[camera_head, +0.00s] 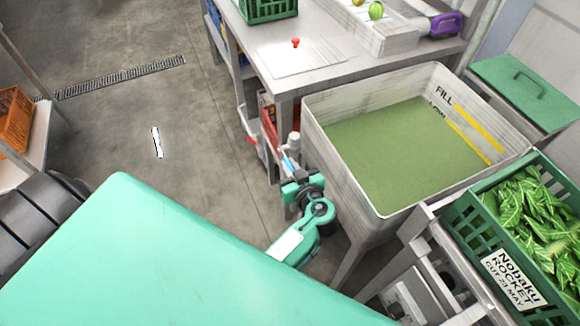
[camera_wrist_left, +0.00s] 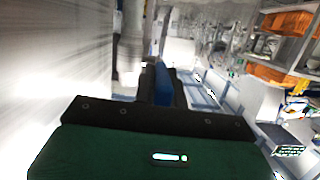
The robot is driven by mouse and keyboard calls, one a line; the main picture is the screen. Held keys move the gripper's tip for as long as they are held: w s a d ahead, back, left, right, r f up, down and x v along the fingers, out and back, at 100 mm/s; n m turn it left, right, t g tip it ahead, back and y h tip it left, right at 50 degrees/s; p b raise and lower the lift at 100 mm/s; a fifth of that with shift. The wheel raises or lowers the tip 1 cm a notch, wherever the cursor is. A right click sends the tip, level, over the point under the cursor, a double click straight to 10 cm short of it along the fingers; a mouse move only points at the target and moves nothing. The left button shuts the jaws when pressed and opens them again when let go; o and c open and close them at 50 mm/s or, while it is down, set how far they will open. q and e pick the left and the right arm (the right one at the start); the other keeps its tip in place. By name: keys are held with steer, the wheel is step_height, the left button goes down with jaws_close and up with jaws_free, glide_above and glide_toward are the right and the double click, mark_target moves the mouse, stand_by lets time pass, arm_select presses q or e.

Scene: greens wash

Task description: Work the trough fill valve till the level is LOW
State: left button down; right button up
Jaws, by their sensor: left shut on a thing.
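The grey trough (camera_head: 318,128) stands right of centre, with green water (camera_head: 400,150) inside. Its inner right wall carries a FILL mark (camera_head: 444,95) with a yellow stripe and a LOW mark (camera_head: 436,110) lower down. The water's edge lies close to the LOW mark, whose lettering looks partly cut off. My left gripper (camera_head: 290,168) is at the trough's near left side, by a pale upright fitting (camera_head: 293,142). In the left wrist view its dark fingers are shut on a blue valve handle (camera_wrist_left: 162,84). My right gripper is out of view.
A green crate of leaves (camera_head: 465,215) stands at the right. A green lid (camera_head: 525,90) lies beyond. The floor at left is mostly clear around a drain (camera_head: 120,76).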

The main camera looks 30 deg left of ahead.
arm_select(q)
steer(key=c, duration=1.4)
jaws_free()
steer(key=shift+a, duration=0.1)
steer(key=shift+c, duration=0.2)
